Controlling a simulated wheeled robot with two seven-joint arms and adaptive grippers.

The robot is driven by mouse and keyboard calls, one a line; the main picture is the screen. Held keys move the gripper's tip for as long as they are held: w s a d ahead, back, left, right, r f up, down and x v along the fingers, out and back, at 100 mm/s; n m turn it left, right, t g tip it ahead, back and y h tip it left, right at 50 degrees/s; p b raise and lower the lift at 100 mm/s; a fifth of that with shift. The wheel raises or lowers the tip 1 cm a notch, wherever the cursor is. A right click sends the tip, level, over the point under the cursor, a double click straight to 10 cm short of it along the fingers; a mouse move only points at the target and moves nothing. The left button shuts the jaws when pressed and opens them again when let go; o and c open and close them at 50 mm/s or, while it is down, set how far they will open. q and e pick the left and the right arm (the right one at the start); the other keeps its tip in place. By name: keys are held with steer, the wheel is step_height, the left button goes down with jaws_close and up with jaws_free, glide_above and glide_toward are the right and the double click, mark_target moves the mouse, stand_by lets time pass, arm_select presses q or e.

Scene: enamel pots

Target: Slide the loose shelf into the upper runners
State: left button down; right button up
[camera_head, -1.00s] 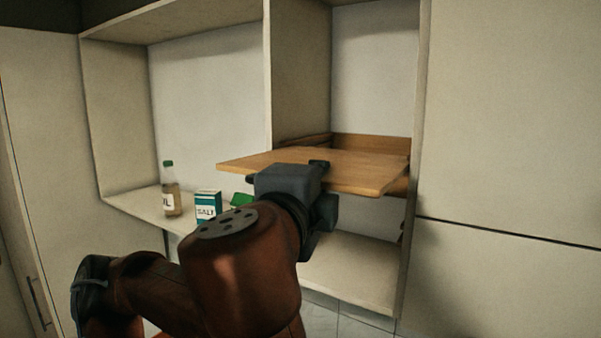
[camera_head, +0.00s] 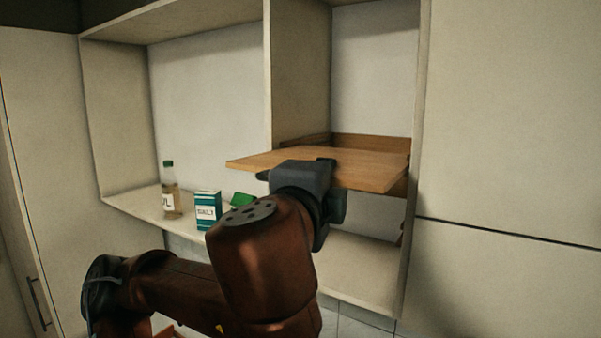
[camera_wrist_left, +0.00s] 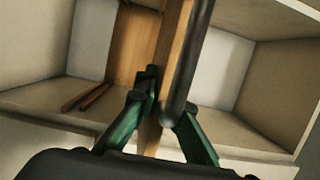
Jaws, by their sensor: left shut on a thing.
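The loose wooden shelf (camera_head: 365,168) lies roughly level, partly inside the right-hand bay of the cabinet. Its left corner sticks out in front of the upright divider. My left gripper (camera_head: 322,168) is shut on its front edge. In the left wrist view the shelf shows nearly edge-on (camera_wrist_left: 176,45), between the green fingers (camera_wrist_left: 158,125). Wooden strips (camera_head: 370,144) show at the back of the bay behind the shelf, and part of another shows below its right end. Whether the shelf rests in any runners is hidden. My right gripper is not in view.
The upright divider (camera_head: 298,70) stands left of the bay, the side panel (camera_head: 420,110) right of it. An oil bottle (camera_head: 170,190), a salt box (camera_head: 207,210) and a green item (camera_head: 241,200) stand on the lower left board. Space above the shelf is clear.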

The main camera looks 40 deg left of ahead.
mark_target(365, 152)
arm_select(q)
steer(key=shift+w+a, duration=0.1)
steer(key=shift+w, duration=1.65)
steer(key=shift+w, duration=0.1)
steer(key=shift+w+a+p, duration=0.1)
steer(key=shift+w+p, duration=0.35)
steer(key=shift+w, duration=1.7)
steer(key=shift+w+r, duration=0.1)
steer(key=shift+w+a+p, duration=0.15)
steer(key=shift+w+p, duration=0.35)
steer(key=shift+w, duration=1.65)
steer(key=shift+w+a+p, duration=0.15)
steer(key=shift+w+p, duration=0.55)
steer(key=shift+w, duration=1.55)
steer(key=shift+w, duration=0.15)
steer(key=shift+w+p, duration=0.4)
steer(key=shift+w, duration=0.5)
